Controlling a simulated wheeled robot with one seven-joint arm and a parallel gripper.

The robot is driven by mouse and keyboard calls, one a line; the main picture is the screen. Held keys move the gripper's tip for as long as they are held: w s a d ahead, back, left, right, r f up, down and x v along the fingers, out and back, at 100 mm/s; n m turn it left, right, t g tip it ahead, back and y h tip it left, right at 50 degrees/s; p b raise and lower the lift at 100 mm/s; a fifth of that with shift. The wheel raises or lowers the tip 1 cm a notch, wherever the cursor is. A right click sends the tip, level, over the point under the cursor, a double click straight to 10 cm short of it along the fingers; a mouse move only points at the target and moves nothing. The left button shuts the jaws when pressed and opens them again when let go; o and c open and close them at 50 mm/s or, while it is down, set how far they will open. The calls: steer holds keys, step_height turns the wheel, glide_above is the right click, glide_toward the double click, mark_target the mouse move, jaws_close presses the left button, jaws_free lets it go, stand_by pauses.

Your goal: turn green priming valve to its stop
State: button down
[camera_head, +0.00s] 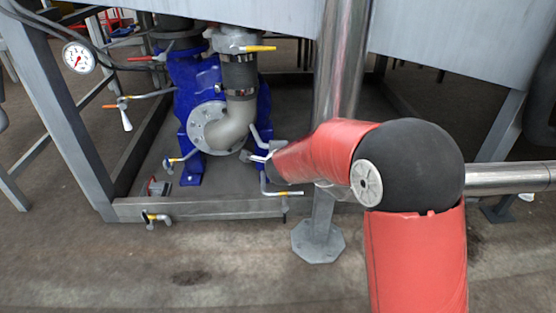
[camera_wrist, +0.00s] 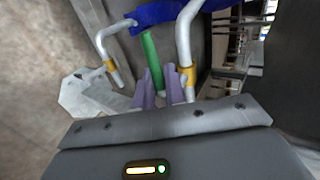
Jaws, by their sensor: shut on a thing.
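In the wrist view the green valve handle (camera_wrist: 151,58) is a long narrow bar running down from the blue pump housing (camera_wrist: 165,13). Its lower end lies between the two pale purple fingers of my gripper (camera_wrist: 161,88). My gripper is shut on this handle. The green handle stands between two thin bent metal pipes with yellow bands. In the head view my red arm reaches in to the right of the blue pump (camera_head: 190,85). I cannot make out the green handle there.
The left bent pipe (camera_wrist: 102,42) and right bent pipe (camera_wrist: 183,35) flank my fingers closely. In the head view a steel column (camera_head: 340,65) stands behind my arm, and a grey frame rail (camera_head: 170,209) runs low in front of the pump. A gauge (camera_head: 79,57) hangs at left.

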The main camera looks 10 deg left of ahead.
steer(key=c, duration=1.5)
jaws_free()
steer(key=shift+c, duration=0.2)
steer(key=p+v, duration=0.1)
steer(key=v, duration=0.6)
steer(key=shift+s+r+p, duration=0.2)
steer(key=shift+s+p, duration=0.1)
steer(key=shift+d, duration=0.1)
